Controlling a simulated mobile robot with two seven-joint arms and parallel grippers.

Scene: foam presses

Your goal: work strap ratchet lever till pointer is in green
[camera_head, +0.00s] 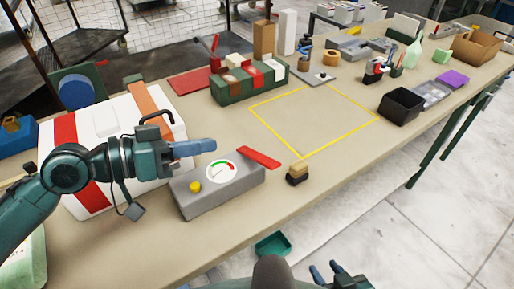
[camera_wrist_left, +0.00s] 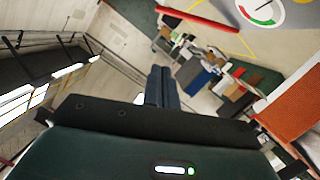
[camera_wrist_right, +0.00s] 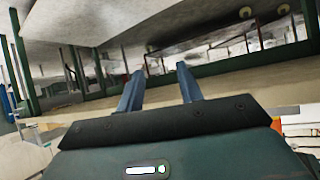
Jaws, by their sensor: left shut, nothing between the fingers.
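A grey ratchet box (camera_head: 222,193) lies on the table with a round white gauge (camera_head: 221,172), a yellow knob (camera_head: 195,187) and a red lever (camera_head: 259,157) at its right end. The gauge has green and red arcs; its thin pointer seems to lie outside the green, but is too small to read surely. The lever (camera_wrist_left: 200,18) and gauge (camera_wrist_left: 264,10) also show in the left wrist view. My left gripper (camera_head: 212,146) is shut and empty, above the box and left of the lever, apart from it. My right gripper (camera_head: 335,273) is open and empty, low before the table.
A white case (camera_head: 120,125) with red bands and an orange strap (camera_head: 152,104) stands behind my left arm. A small wood-topped block (camera_head: 297,173) sits right of the box. A yellow outlined square (camera_head: 304,156) is clear.

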